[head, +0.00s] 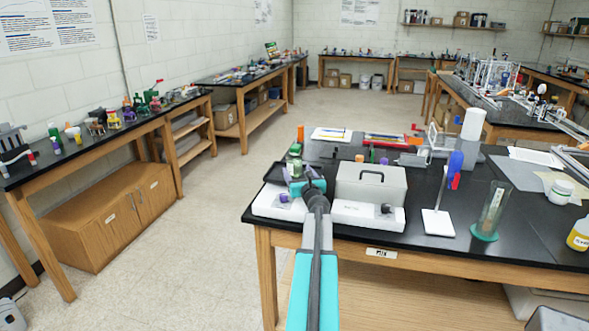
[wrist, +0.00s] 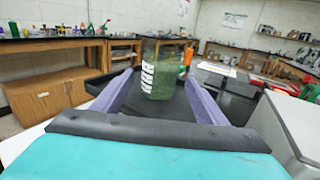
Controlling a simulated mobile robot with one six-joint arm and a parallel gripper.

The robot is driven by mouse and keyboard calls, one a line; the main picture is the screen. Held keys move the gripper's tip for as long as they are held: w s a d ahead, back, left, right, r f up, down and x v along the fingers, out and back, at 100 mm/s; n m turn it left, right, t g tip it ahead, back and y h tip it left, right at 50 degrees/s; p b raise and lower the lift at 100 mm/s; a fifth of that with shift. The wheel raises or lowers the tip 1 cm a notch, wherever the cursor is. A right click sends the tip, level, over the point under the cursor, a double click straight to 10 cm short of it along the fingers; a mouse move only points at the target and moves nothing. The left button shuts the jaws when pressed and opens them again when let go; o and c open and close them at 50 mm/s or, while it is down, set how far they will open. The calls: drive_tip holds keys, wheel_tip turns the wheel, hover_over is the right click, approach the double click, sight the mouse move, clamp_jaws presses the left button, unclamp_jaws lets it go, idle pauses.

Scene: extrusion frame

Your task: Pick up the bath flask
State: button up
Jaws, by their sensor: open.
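The bath flask appears to be the clear, greenish glass vessel (wrist: 162,68) with white lettering in the wrist view. It stands upright on a black tray-like surface (wrist: 140,99). My gripper (wrist: 157,82) is open, with its two purple fingers on either side of the lower part of the vessel. I cannot tell whether either finger touches the glass. In the head view my gripper (head: 295,174) is over the left end of the near bench, beside a grey box. The vessel is hard to make out there, small and partly hidden by my gripper.
The grey box (head: 371,183) with a black handle stands close to the right of my gripper. Further right on the black bench (head: 415,252) are a white stand (head: 437,222) and a glass cylinder (head: 493,210) on a green base. Open floor lies to the left.

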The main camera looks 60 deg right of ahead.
sight(297, 162)
drive_tip(key=shift+p+x, duration=0.7)
drive_tip(key=shift+x, duration=1.6)
drive_tip(key=shift+s, duration=0.1)
drive_tip(key=c, duration=1.3)
drive_tip(key=shift+r, duration=0.3)
drive_tip(key=shift+r, duration=1.35)
drive_tip(key=shift+s+a+r+b, duration=0.35)
drive_tip(key=shift+s+a, duration=0.7)
drive_tip(key=shift+s, duration=1.35)
drive_tip(key=shift+s+a+r+b, duration=0.2)
drive_tip(key=shift+s+a+b, duration=0.65)
drive_tip(key=shift+s, duration=1.55)
drive_tip(key=shift+s+a+r+b, duration=0.25)
drive_tip(key=shift+s+a, duration=1)
drive_tip(key=shift+s, duration=1.15)
drive_tip(key=shift+s, duration=0.1)
